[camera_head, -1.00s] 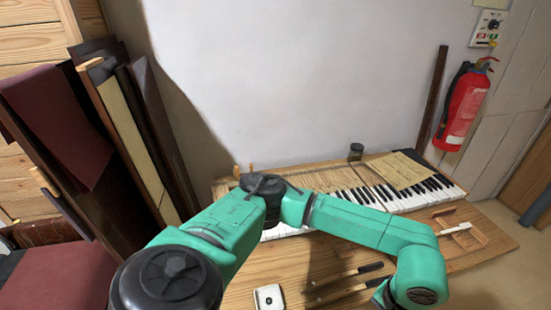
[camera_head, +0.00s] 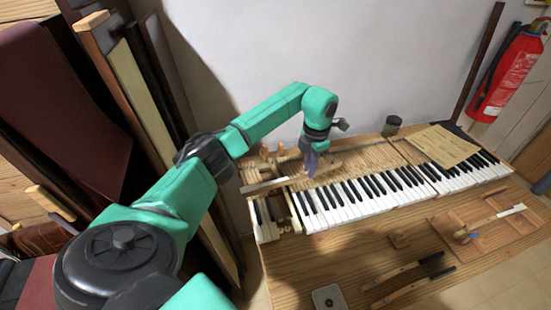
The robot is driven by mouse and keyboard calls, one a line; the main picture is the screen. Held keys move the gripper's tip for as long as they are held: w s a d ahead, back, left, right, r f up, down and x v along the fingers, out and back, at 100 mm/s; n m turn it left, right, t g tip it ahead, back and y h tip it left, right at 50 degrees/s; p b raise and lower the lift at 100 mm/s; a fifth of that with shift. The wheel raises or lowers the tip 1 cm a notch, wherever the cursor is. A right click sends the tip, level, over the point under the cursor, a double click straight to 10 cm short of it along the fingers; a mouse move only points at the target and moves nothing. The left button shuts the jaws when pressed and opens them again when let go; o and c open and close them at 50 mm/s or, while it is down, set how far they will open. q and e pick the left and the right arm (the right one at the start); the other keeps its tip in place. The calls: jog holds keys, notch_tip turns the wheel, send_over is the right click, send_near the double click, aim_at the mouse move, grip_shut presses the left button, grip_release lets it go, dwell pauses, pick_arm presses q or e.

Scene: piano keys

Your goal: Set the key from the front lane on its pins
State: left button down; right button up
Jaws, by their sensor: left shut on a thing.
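My left gripper (camera_head: 312,172) points down over the left part of the piano keyboard (camera_head: 375,190). It is shut on a long, pale wooden key (camera_head: 270,184), which lies crosswise above the back of the keys and shows on both sides of the fingers. Whether the key touches anything below is unclear. Near the keyboard's left end is a gap (camera_head: 290,213) between the keys; its pins are too small to make out. A lane tray (camera_head: 490,240) at the right holds another white-tipped key (camera_head: 505,214). My right gripper is not in view.
A small wooden block (camera_head: 399,240), dark-handled tools (camera_head: 410,275) and a pale square dish (camera_head: 328,298) are on the bench in front. A paper sheet (camera_head: 445,145) and a dark jar (camera_head: 391,126) are at the back. Boards (camera_head: 150,120) lean at the left.

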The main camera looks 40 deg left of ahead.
pick_arm(q)
jog(key=s+a+f+n+b, duration=0.1)
jog(key=s+a+f+n, duration=0.15)
jog(key=a+n, duration=1.25)
jog(key=shift+n, duration=0.9)
jog(key=f+b, duration=0.2)
jog(key=d+f+b, duration=0.1)
jog(key=f, duration=0.1)
jog(key=w+d+f+b, duration=0.1)
jog(key=f+b, duration=0.1)
jog(key=shift+f+b, duration=0.1)
jog(key=shift+b, duration=0.2)
jog(key=shift+f, duration=0.65)
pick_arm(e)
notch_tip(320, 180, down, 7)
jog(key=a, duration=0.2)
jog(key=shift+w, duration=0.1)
pick_arm(q)
jog(key=shift+r, duration=0.1)
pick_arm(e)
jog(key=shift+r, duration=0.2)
pick_arm(q)
jog(key=shift+a, duration=0.15)
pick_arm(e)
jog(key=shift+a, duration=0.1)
